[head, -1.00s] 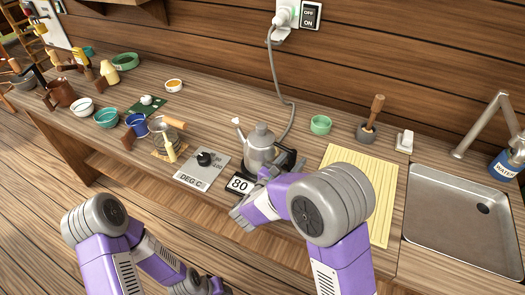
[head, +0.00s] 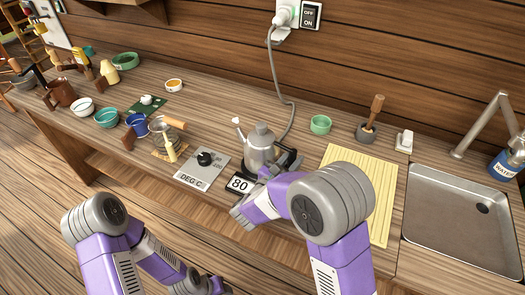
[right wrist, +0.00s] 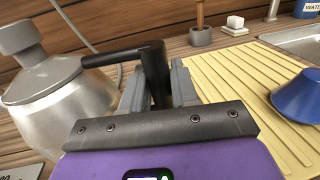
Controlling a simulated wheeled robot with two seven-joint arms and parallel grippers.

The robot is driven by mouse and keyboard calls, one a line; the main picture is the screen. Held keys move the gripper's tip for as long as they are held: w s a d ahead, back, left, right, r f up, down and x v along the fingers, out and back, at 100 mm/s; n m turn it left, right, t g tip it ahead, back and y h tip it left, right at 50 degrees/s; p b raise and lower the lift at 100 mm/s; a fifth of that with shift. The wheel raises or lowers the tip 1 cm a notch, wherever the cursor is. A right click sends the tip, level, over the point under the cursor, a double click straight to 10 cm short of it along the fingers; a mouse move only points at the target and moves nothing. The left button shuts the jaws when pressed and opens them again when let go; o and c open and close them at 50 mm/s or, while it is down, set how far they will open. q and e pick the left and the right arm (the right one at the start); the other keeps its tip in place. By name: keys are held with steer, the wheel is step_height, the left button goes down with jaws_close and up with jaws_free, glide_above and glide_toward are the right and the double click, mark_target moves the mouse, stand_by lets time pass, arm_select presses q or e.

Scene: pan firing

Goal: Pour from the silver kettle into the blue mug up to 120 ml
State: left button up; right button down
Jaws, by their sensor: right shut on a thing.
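The silver kettle (head: 260,148) stands upright at the middle of the counter, with its spout to the left. My right gripper (head: 271,174) is at its right side. In the right wrist view the kettle (right wrist: 62,95) is at the left, and my right gripper (right wrist: 158,88) is shut on its black handle (right wrist: 152,62). The blue mug (head: 137,123) stands upright on the counter, well to the left of the kettle. Its inside is too small to read.
A control panel (head: 203,168) with a knob and a display reading 80 (head: 240,184) are in front of the kettle. A glass vessel (head: 163,130) stands between mug and kettle. A yellow ribbed board (head: 383,190) and sink (head: 455,225) are right. A blue cone-shaped thing (right wrist: 299,98) lies on the board.

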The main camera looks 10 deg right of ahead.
mark_target(294, 149)
steer(key=shift+r+p, duration=2.45)
steer(key=shift+r, duration=0.5)
